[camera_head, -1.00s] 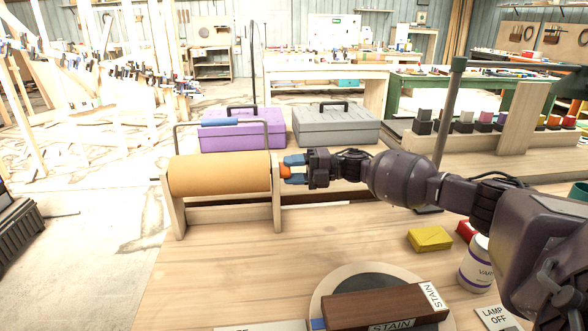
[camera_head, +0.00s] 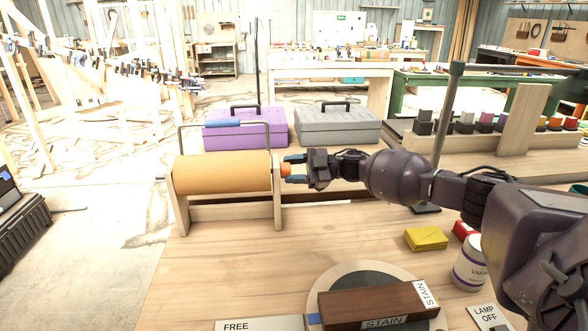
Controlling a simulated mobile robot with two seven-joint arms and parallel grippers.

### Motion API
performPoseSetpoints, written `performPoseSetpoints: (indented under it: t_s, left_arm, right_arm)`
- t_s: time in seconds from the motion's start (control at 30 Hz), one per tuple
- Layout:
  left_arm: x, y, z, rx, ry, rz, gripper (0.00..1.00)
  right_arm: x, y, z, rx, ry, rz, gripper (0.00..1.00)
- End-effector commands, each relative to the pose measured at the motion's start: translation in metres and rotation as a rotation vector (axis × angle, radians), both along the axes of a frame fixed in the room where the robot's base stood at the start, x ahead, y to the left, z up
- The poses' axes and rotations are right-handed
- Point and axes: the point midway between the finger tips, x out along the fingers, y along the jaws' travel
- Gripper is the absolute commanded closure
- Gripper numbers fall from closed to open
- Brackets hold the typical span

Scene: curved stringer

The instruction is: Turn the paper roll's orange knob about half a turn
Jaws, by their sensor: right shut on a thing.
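The brown paper roll (camera_head: 222,172) lies level in a wooden stand (camera_head: 235,213) on the left part of the bench. Its orange knob (camera_head: 285,170) sticks out from the right end of the stand. My right gripper (camera_head: 289,169) reaches in from the right and is shut on the orange knob, with blue-tipped fingers above and below it. The knob is partly hidden between the fingers. My left gripper is not in view.
A yellow block (camera_head: 426,238), a white can (camera_head: 470,263) and a brown STAIN block (camera_head: 378,303) on a round plate lie nearer.

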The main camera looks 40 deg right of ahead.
Motion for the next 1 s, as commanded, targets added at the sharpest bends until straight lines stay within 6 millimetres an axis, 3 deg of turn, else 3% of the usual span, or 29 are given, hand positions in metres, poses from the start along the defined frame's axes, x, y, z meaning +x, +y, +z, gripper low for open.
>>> performPoseSetpoints:
  t_s: [0.5,1.0]
  left_arm:
    - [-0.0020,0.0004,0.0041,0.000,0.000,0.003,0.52]
    - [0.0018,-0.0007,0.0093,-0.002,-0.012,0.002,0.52]
  right_arm:
    - [0.0007,-0.0001,0.0017,0.238,0.389,0.001,0.80]
    - [0.0010,-0.0006,0.0003,0.348,0.568,0.000,0.80]
